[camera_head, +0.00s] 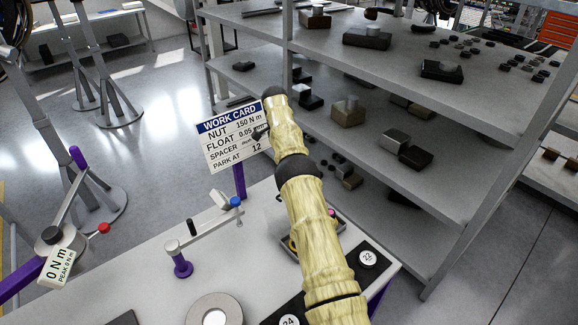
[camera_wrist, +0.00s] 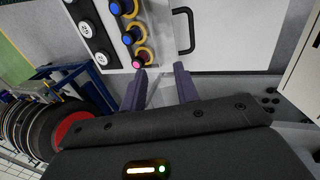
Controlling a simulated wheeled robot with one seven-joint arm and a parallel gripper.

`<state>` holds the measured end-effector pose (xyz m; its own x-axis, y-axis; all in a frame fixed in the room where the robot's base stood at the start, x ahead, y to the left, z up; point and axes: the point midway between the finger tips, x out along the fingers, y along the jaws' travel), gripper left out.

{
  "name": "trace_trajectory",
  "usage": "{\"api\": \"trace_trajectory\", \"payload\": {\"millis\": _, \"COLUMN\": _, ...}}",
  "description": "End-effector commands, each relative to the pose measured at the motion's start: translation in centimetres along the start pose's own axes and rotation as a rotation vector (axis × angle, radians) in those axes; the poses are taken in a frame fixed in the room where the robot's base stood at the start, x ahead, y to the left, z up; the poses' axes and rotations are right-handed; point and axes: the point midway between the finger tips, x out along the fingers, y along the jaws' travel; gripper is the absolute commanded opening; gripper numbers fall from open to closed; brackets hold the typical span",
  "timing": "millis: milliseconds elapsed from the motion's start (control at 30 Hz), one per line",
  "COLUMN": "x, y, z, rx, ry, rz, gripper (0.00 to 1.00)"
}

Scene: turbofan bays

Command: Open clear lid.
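In the wrist view my gripper (camera_wrist: 163,74) shows two dark purple-grey fingers, spread apart with nothing between them. A black U-shaped handle (camera_wrist: 189,31) stands on a pale surface just beyond the fingertips, a little right of the gap; the fingers look apart from it. To the left is a row of blue and pink knobs with yellow rings (camera_wrist: 138,53), the pink one close to the left finger. In the head view my arm hides most of a dark-edged tray (camera_head: 290,245) on the bench.
A work card (camera_head: 235,135) stands behind the bench (camera_head: 150,280). A grey shelf rack (camera_head: 400,150) with several blocks is close on the right. A purple post with a crank arm (camera_head: 182,262) stands left of my arm.

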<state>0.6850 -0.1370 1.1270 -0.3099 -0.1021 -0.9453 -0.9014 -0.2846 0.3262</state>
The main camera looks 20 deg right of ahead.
Motion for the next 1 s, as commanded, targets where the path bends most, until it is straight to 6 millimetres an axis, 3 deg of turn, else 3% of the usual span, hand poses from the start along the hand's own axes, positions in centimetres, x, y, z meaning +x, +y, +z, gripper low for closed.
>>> {"api": "trace_trajectory", "payload": {"millis": 333, "x": -0.3, "y": 0.1, "z": 0.0, "rx": 0.0, "ry": 0.0, "rz": 0.001, "gripper": 0.31}}
{"api": "trace_trajectory", "payload": {"millis": 500, "x": -0.5, "y": 0.2, "z": 0.0, "rx": -0.01, "ry": -0.001, "rz": -0.005, "gripper": 0.0}}
{"api": "trace_trajectory", "payload": {"millis": 767, "x": -2.4, "y": 0.7, "z": 0.2, "rx": -0.108, "ry": 0.006, "rz": -0.064, "gripper": 0.0}}
{"api": "trace_trajectory", "payload": {"millis": 1000, "x": -4.0, "y": 2.3, "z": 1.6, "rx": -0.257, "ry": 0.028, "rz": -0.142, "gripper": 0.0}}
